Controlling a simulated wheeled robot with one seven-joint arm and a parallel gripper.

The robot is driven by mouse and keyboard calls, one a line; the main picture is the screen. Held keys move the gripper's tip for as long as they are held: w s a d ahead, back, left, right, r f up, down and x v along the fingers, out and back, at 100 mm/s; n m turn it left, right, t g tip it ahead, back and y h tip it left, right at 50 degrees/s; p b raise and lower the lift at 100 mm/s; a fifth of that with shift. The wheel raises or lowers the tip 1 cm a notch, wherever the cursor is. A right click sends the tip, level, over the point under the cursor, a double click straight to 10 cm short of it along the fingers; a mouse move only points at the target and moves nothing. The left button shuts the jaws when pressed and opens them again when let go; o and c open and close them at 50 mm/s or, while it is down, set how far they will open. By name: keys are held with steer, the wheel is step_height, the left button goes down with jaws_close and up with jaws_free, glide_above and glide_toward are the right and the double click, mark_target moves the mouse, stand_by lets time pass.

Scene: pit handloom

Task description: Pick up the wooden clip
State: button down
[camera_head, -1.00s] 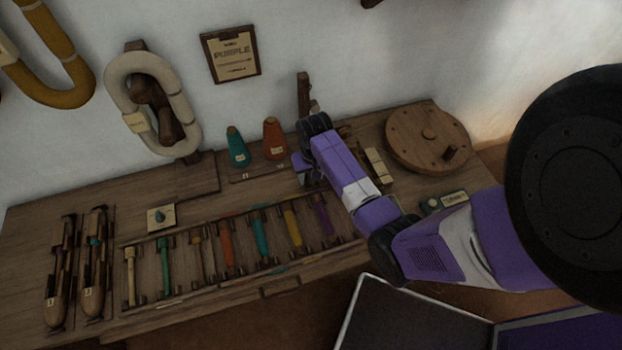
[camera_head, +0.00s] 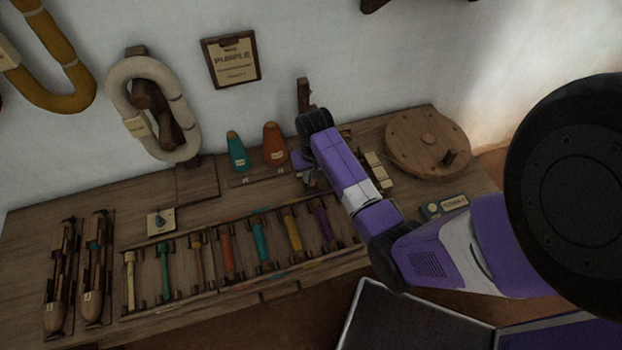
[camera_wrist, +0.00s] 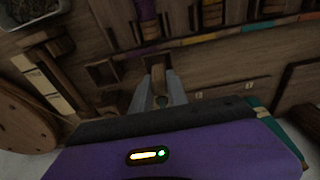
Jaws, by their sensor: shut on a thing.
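My gripper (camera_wrist: 160,84) shows in the wrist view with its two grey fingers pointing at the tabletop. It is shut on a small brown wooden piece, the wooden clip (camera_wrist: 158,73), whose end shows between the fingertips. Most of the clip is hidden by the fingers. I cannot tell whether it touches the table. In the head view my gripper (camera_head: 309,179) is low over the back of the table, partly hidden by my arm, and the clip cannot be made out there.
The wooden table (camera_head: 120,205) carries a rack of coloured bobbins (camera_head: 262,240) in front and teal (camera_head: 237,152) and orange (camera_head: 274,146) cones at the back. A round wooden disc (camera_head: 428,138) lies right. Two shuttles (camera_head: 97,270) lie left. The wall (camera_head: 350,60) is close behind.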

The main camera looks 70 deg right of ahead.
step_height(320, 180, up, 17)
steer(key=p, duration=0.1)
stand_by(0.8)
